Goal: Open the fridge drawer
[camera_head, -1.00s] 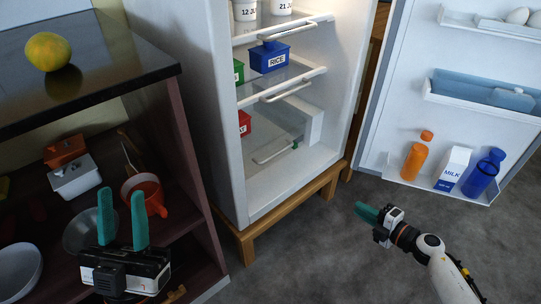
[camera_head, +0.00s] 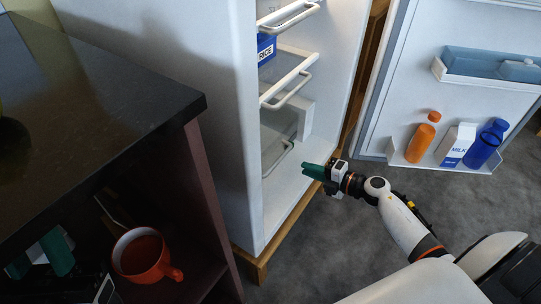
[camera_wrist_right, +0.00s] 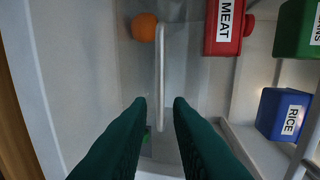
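The fridge (camera_head: 205,110) stands open. Its lowest drawer (camera_head: 272,135) is clear-fronted with a white bar handle (camera_head: 278,160). In the right wrist view the handle (camera_wrist_right: 160,75) runs upright between the fingertips, ahead of them; I cannot tell whether they touch it. My right gripper (camera_head: 305,170) is open, its teal fingers at the fridge opening near the drawer. It also shows in the right wrist view (camera_wrist_right: 160,102). My left gripper (camera_head: 40,259) is open at the lower left, partly hidden.
The open fridge door (camera_head: 400,95) holds an orange bottle (camera_head: 421,138), milk carton (camera_head: 456,146) and blue bottle (camera_head: 484,146). A dark counter (camera_head: 100,110) stands at left with a red mug (camera_head: 145,257) below. Red MEAT (camera_wrist_right: 226,25) and blue RICE (camera_wrist_right: 282,114) boxes sit inside the fridge.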

